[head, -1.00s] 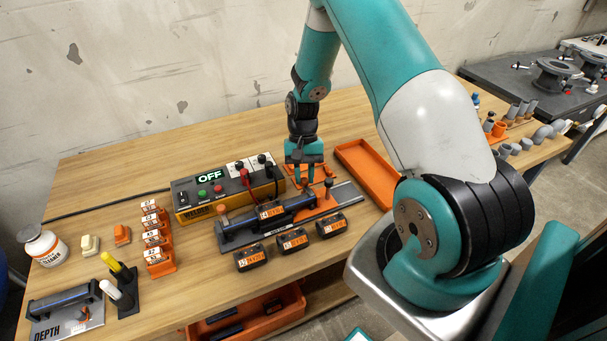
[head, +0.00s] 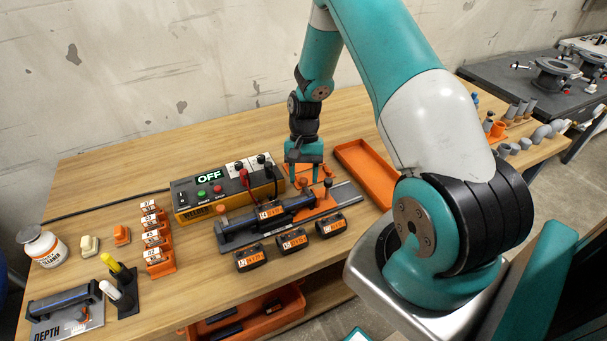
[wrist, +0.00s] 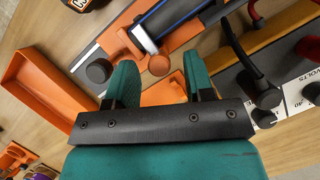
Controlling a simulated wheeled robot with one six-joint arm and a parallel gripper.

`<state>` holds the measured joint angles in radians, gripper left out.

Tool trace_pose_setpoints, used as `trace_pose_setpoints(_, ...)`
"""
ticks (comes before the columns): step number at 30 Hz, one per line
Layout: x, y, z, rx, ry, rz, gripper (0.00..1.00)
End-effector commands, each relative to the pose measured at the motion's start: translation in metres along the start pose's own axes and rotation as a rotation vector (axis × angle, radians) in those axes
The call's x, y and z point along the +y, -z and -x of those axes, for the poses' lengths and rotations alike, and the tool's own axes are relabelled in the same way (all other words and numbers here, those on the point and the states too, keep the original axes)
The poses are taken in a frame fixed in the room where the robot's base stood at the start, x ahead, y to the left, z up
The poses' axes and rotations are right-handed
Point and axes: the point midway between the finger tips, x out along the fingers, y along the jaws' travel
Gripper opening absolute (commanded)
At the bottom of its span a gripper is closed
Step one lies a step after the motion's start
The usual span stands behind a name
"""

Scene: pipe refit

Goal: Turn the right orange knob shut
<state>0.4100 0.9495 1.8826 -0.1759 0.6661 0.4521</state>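The right orange knob (head: 304,183) stands at the right end of the dark clamp fixture (head: 240,238). It shows as a round orange cap in the wrist view (wrist: 159,65). My gripper (head: 304,177) points down just above and behind this knob. Its two teal fingers are open and apart, with nothing between them; in the wrist view the knob lies just beyond the gap between the fingertips (wrist: 160,78). I cannot tell the exact height gap. The left orange knob (head: 222,210) is at the fixture's other end. A dark pipe lies in the fixture.
A black knob (head: 328,183) stands close to the right of the orange knob. The welder box (head: 230,196), reading OFF, with cables is behind on the left. An empty orange tray (head: 368,175) lies to the right. Labelled black blocks (head: 292,241) stand in front.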

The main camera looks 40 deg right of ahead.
Motion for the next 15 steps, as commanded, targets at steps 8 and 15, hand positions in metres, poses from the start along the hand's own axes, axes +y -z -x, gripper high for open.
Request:
trace_pose_setpoints(8,0.000,0.000,0.007,0.000,0.000,0.000,0.48)
trace_pose_setpoints(15,0.000,0.001,0.054,0.005,0.002,0.002,0.48)
